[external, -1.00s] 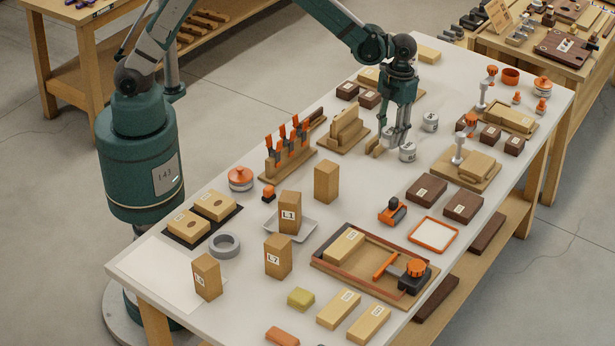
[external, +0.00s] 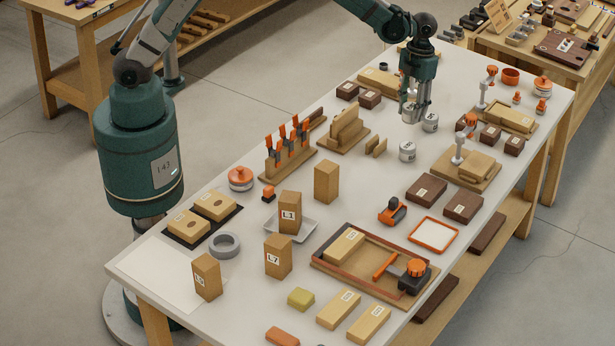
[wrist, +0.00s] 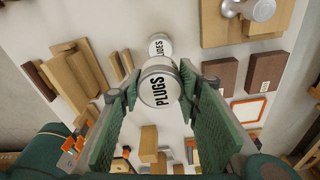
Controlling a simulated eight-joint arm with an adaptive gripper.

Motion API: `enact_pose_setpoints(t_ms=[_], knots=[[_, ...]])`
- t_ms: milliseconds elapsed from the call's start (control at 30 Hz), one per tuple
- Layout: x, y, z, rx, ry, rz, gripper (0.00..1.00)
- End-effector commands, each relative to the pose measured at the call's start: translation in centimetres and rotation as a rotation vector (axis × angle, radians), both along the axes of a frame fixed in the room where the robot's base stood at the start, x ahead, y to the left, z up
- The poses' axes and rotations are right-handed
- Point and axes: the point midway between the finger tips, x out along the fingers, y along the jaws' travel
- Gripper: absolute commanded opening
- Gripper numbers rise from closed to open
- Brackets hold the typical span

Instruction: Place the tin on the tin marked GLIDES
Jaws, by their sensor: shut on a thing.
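My gripper (external: 412,117) is raised above the bench. In the wrist view its green finger pads (wrist: 165,95) are on both sides of a pale tin marked PLUGS (wrist: 158,88), and it is shut on it. The held tin is small and partly hidden by the fingers in the external view. A white and grey tin (external: 407,150) stands on the bench in front of the gripper. It appears to be the one in the wrist view (wrist: 160,43) whose label shows the end of GLIDES; the held tin partly covers it.
Two thin wooden strips (external: 376,147) stand left of the GLIDES tin, near a wooden rack (external: 345,130). A wooden board with a clamp (external: 466,168) is on its right. Dark boxes (external: 427,188) lie nearer the front. Bare bench surrounds the tin.

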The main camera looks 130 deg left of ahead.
Motion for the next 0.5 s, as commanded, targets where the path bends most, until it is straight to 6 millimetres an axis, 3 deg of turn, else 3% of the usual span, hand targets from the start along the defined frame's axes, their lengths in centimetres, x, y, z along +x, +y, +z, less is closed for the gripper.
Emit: enact_pose_setpoints(t_ms=[500], knots=[[0.0,0.0,-5.7,0.0,0.0,0.0,0.2]])
